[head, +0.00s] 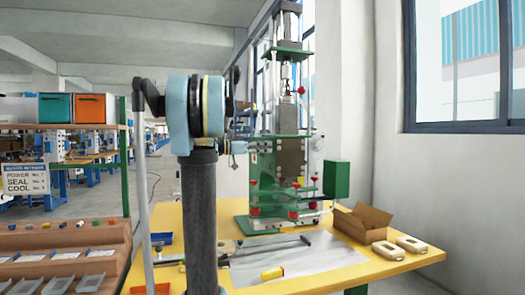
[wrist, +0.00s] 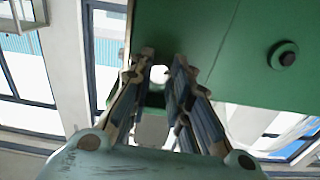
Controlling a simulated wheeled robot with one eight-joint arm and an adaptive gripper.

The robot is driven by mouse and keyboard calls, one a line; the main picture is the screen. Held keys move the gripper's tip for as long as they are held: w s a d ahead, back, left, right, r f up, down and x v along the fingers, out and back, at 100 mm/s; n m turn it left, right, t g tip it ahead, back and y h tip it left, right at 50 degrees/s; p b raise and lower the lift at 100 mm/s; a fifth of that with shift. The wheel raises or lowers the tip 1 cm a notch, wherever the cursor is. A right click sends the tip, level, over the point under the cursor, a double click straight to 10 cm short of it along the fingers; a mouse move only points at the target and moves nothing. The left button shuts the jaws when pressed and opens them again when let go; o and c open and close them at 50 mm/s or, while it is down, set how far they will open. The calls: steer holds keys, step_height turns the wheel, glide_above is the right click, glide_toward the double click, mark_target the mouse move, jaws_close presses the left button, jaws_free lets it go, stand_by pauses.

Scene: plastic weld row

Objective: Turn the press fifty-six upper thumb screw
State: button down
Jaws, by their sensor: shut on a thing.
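The press (head: 290,150) stands on the yellow table, with a green frame, a grey column and several small red knobs (head: 293,214) low on its front. My gripper (head: 246,147) is at the left side of the press's green upright, level with its upper part. In the wrist view my gripper (wrist: 164,60) points at a green plate (wrist: 215,40), its two fingers close together at the tips. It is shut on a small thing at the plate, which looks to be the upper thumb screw. The fingertips hide that screw, so its turn angle cannot be seen.
A dark round knob (wrist: 284,54) sticks out of the green plate to the right of my fingers. A green box (head: 336,179) juts from the press's right side. An open cardboard box (head: 362,222) and two pale cases (head: 385,250) stand on the yellow table (head: 340,276).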

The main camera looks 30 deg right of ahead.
steer(key=shift+a+n, duration=0.1)
steer(key=shift+n, duration=15)
steer(key=c, duration=1.7)
jaws_free()
steer(key=shift+a+f, duration=0.1)
steer(key=shift+a, duration=0.05)
